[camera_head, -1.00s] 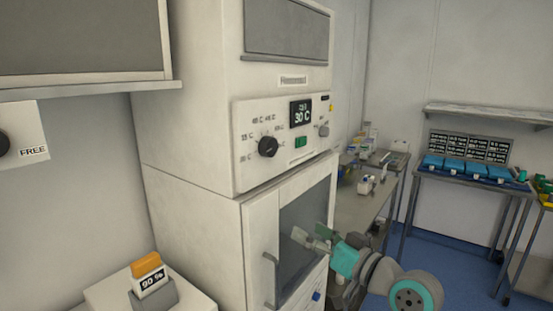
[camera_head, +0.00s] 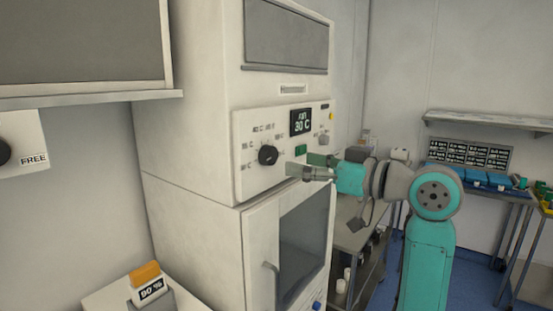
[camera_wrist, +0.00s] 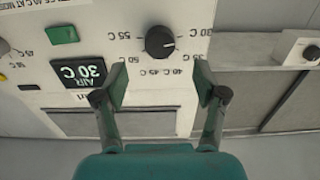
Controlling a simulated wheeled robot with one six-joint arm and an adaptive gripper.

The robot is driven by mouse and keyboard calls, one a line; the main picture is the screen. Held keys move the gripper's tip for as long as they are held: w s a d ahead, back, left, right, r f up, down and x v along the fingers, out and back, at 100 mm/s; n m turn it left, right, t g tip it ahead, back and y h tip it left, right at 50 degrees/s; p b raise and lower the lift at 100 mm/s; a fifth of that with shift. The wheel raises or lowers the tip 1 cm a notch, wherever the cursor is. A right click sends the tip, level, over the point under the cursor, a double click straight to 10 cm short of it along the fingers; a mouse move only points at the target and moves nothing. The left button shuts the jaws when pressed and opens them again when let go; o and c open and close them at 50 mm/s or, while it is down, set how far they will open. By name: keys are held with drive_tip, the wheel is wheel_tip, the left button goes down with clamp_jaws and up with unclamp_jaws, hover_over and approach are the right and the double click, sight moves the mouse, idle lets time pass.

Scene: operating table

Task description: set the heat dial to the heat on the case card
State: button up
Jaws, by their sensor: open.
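The heat dial (camera_head: 268,155) is a black round knob on the white control panel of a tall cabinet, with temperature marks around it. In the wrist view the dial (camera_wrist: 160,42) sits beyond and between my fingertips, upside down, its white pointer line toward the 30 C side. The display (camera_head: 302,122) reads 30 C. My gripper (camera_head: 300,165) is open in front of the panel, just right of the dial and apart from it; it also shows in the wrist view (camera_wrist: 160,90). I cannot make out a case card for certain.
A green button (camera_head: 300,150) is close to my fingers. The cabinet's glass door (camera_head: 304,235) with a handle is below. A side table (camera_head: 360,232) is behind my arm.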

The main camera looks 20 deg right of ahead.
sight(273, 157)
drive_tip(key=x, duration=0.7)
drive_tip(key=c, duration=1.1)
